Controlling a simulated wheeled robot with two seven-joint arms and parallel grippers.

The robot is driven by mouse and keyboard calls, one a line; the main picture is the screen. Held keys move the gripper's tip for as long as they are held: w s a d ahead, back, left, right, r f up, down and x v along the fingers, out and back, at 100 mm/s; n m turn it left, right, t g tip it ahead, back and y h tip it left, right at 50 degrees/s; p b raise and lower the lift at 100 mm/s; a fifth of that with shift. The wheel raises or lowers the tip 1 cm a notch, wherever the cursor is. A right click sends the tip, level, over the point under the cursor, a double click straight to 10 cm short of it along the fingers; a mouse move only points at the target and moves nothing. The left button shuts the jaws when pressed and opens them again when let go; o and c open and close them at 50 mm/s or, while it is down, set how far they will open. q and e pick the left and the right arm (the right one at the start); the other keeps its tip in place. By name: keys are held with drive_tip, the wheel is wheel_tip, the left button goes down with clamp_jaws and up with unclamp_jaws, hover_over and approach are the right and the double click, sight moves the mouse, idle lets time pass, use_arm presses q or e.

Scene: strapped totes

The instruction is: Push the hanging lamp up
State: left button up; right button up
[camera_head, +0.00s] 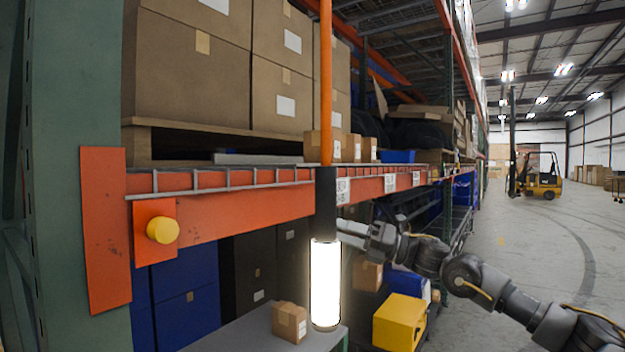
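The hanging lamp (326,284) is a glowing white tube with a dark cap, on an orange rod or cord that runs up out of the picture. It hangs upright in front of the rack's orange beam. My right gripper (352,233) comes in from the right, with its pale fingertips at the lamp's right side, near where the dark cap meets the lit tube. I cannot tell whether they touch the lamp, or whether the fingers are apart. My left gripper is not in view.
The orange rack beam (235,206) runs behind the lamp, with a yellow knob (163,230) on its left end. A small carton (289,322) stands on a grey surface (245,333) below. A yellow bin (399,320) is at lower right. The aisle at right is open, with a distant forklift (540,178).

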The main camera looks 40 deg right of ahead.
drive_tip(key=s+a+r+n+g+y+p, duration=0.1)
drive_tip(key=s+a+r+n+g, duration=0.2)
drive_tip(key=s+a+r+n, duration=0.45)
drive_tip(key=s+a+r+n+g+p, duration=0.1)
drive_tip(key=s+a+r+n+g, duration=0.25)
drive_tip(key=s, duration=0.65)
drive_tip(key=r+t+p, duration=0.1)
drive_tip(key=r+p, duration=0.1)
drive_tip(key=p, duration=0.8)
hover_over(314, 239)
drive_tip(key=shift+s+d+f, duration=0.25)
drive_tip(key=shift+s+d, duration=0.1)
drive_tip(key=shift+w+a+f+p, duration=0.15)
drive_tip(key=shift+w+a+p, duration=0.1)
drive_tip(key=shift+p, duration=0.1)
drive_tip(key=shift+a+f, duration=0.1)
drive_tip(key=shift+a, duration=0.05)
drive_tip(key=shift+w, duration=0.1)
clamp_jaws()
